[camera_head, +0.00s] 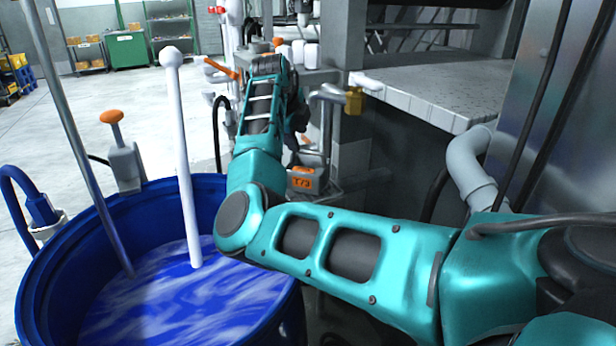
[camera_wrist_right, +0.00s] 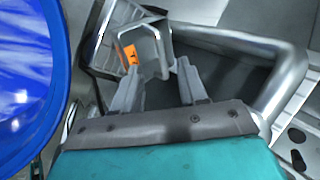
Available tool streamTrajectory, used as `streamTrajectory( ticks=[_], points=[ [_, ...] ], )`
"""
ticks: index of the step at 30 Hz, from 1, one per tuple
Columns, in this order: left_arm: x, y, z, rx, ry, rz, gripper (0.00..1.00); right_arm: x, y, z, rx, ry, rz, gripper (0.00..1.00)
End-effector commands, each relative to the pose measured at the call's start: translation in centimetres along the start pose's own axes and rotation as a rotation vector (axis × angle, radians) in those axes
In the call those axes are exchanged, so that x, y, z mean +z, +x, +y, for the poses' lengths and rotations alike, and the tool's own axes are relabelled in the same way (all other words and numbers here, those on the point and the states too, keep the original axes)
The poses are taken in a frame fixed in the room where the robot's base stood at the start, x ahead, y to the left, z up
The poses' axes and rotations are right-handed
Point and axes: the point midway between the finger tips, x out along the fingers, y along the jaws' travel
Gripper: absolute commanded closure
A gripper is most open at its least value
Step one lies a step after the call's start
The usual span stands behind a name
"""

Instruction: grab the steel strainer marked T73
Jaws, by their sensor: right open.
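The steel strainer shows in the head view as a small grey metal piece with an orange tag (camera_head: 302,178) marked T73, low beside the machine and past my right arm. In the right wrist view the same orange tag (camera_wrist_right: 130,55) sits on a steel, slatted frame (camera_wrist_right: 108,38), just beyond the fingertips. My right gripper (camera_wrist_right: 160,75) is open, with its two grey fingers apart and pointing at the strainer. I see nothing clamped between them. In the head view my arm hides much of this gripper. My left gripper is not in view.
A blue drum (camera_head: 38,290) of blue-and-white liquid stands at the left, with a white rod (camera_head: 185,160) in it. Its rim also shows in the wrist view (camera_wrist_right: 62,60). A thick steel pipe (camera_wrist_right: 285,85) bends close right of the fingers. A grey machine ledge (camera_head: 450,90) stands right.

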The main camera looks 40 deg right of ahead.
Motion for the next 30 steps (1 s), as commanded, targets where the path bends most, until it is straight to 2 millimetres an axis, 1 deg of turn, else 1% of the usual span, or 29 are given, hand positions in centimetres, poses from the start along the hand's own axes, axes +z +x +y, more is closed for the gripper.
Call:
streamTrajectory(
  ticks=[5, 9, 13, 16, 22, 23, 30],
  points=[
    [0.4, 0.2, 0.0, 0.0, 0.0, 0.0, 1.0, -0.1, 1.4, 0.1, 0.002, 0.0, 0.0, 0.58],
    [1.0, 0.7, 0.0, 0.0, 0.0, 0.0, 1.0, -0.3, 3.6, 0.0, 0.001, 0.001, 0.0, 0.58],
    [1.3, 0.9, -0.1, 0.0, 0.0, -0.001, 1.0, -0.3, 5.2, -0.1, 0.0, 0.0, 0.0, 0.58],
    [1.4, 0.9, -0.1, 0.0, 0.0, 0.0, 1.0, -0.3, 5.8, -0.1, 0.0, 0.0, -0.001, 0.58],
    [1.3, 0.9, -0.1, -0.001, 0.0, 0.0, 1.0, -0.3, 5.8, -0.1, -0.001, 0.001, -0.002, 0.58],
    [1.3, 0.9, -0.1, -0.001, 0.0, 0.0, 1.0, -0.3, 5.8, -0.1, -0.001, 0.001, -0.001, 0.59],
    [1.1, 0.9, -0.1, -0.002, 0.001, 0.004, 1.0, -0.3, 5.8, -0.1, -0.001, 0.0, -0.001, 0.82]
  ],
)
